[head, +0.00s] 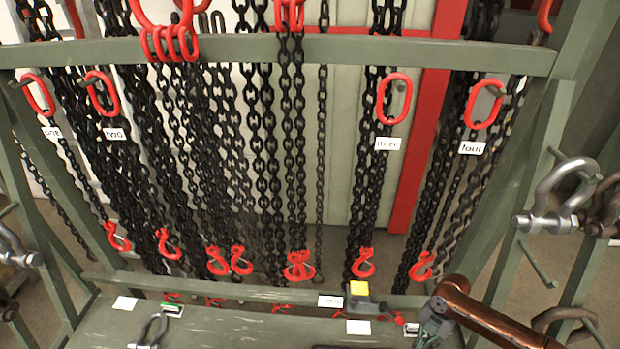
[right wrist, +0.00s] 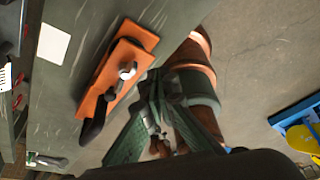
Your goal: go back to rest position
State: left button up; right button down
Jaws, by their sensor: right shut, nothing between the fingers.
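In the head view my right arm comes in from the lower right. Its gripper (head: 435,322) is over the right part of the green shelf (head: 230,328), at the bottom of the picture. In the right wrist view the right gripper (right wrist: 152,110) is shut and holds nothing. An orange lifting clamp (right wrist: 118,80) with a metal bolt lies on the shelf, close to the left of the fingers and apart from them as far as I can tell. My left gripper does not show in either view.
A green rack beam (head: 340,52) carries several hanging black chains (head: 262,150) with red rings and hooks. Labels one, two, three and four mark ring positions. Grey shackles (head: 558,200) hang at the right post. A blue and yellow object (right wrist: 300,135) is on the floor.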

jog(key=s+a+f+m+t+y, duration=0.1)
jog(key=s+a+f+m+t, duration=0.2)
jog(key=a, duration=0.4)
jog(key=s+a+f+m, duration=0.2)
jog(key=s+a+m, duration=0.25)
jog(key=a, duration=0.35)
jog(key=s+d+r+m+t+h, duration=0.2)
jog(key=s+d+m, duration=0.4)
jog(key=d+m, duration=0.3)
jog(key=s+d+r+m+t+h, duration=0.1)
jog(key=s+d+r+m+h, duration=0.15)
jog(key=s+d+m, duration=0.6)
jog(key=a+f+m+g+b, duration=0.1)
jog(key=a+f+b, duration=0.1)
jog(key=f, duration=1.6)
jog(key=a+f+b, duration=0.2)
jog(key=f, duration=1.6)
pick_arm(q)
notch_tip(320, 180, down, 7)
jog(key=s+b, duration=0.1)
jog(key=b, duration=0.2)
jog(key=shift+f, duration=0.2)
pick_arm(e)
jog(key=s+f+g, duration=0.1)
jog(key=s+f, duration=1.7)
jog(key=shift+d+f, duration=0.25)
jog(key=shift+f, duration=0.15)
